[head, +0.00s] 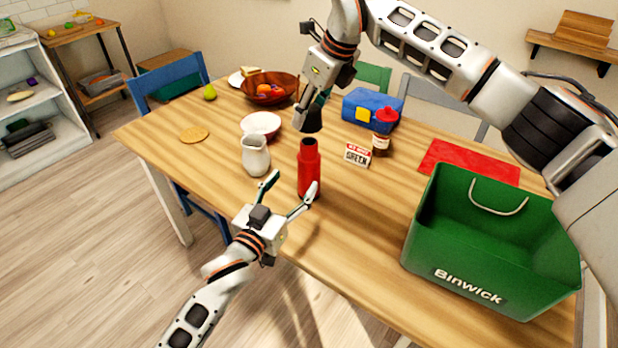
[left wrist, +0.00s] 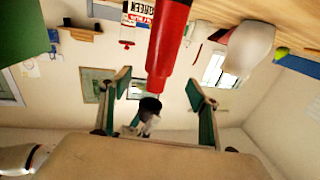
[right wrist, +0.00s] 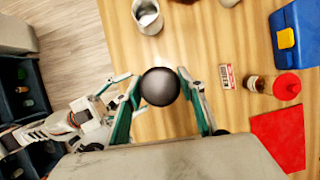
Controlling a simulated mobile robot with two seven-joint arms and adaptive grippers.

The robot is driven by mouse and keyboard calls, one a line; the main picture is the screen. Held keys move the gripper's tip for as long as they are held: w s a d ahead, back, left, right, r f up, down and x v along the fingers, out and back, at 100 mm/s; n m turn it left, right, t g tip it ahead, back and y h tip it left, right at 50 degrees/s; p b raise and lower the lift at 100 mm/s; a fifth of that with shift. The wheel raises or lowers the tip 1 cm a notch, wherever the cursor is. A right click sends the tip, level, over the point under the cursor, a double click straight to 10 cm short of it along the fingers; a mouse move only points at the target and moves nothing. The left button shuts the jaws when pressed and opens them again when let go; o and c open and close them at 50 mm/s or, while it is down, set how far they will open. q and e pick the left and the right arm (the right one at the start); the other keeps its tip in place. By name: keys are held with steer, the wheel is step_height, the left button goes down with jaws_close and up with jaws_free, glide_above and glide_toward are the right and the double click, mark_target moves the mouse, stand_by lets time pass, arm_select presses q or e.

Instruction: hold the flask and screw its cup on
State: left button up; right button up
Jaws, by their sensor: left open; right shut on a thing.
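The red flask (head: 309,175) stands upright on the table, its top open. In the left wrist view the flask (left wrist: 168,42) appears upside down. My left gripper (head: 296,180) is open beside the flask on its near side, a finger towards either side. I cannot tell whether it touches. My right gripper (head: 316,104) is shut on the dark cup (head: 308,119) and holds it above the flask's mouth, apart from it. In the right wrist view the round cup (right wrist: 160,87) sits between the fingers and hides the flask below.
A white jug (head: 256,156) stands just left of the flask, with a bowl (head: 261,122) behind. A green bin (head: 480,252) fills the table's right end.

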mark_target(309, 161)
arm_select(q)
steer(key=x, duration=1)
steer(key=shift+f, duration=0.1)
steer(key=c, duration=1.7)
arm_select(e)
steer(key=shift+f, duration=2.5)
steer(key=shift+f, duration=0.15)
steer(key=shift+f, duration=0.75)
arm_select(q)
jaws_close()
arm_select(e)
steer(key=shift+f, duration=0.55)
